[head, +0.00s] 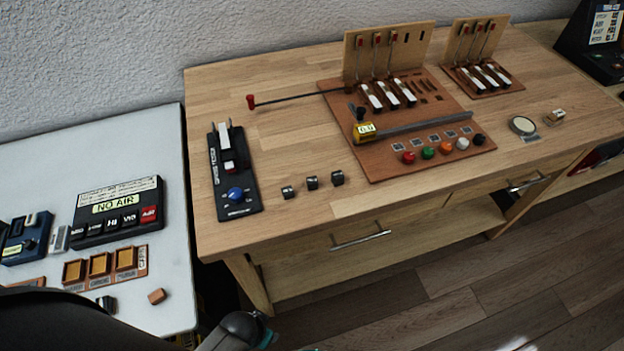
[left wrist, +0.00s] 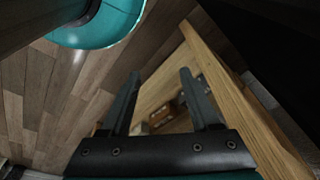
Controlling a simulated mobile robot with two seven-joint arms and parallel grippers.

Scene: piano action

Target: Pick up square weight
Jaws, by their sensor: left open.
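Three small dark blocks stand in a row near the front edge of the wooden table: a left block (head: 287,192), a middle block (head: 312,183) and a right block (head: 337,178). They look like weights, but I cannot tell which one is square. A small brown block (head: 157,296) and a dark block (head: 106,303) lie on the white table at the left. My left gripper (left wrist: 160,74) is open and empty in the left wrist view, above a wooden edge with small blurred items beyond it. Its jaws are not visible in the head view. My right gripper is not in view.
The wooden table (head: 290,90) carries a black switch panel (head: 242,195) and a red-brown board (head: 390,165) with colored buttons. Drawer handles (head: 360,241) stick out at the front. The white table (head: 150,140) holds a "NO AIR" box (head: 117,212) and orange trays.

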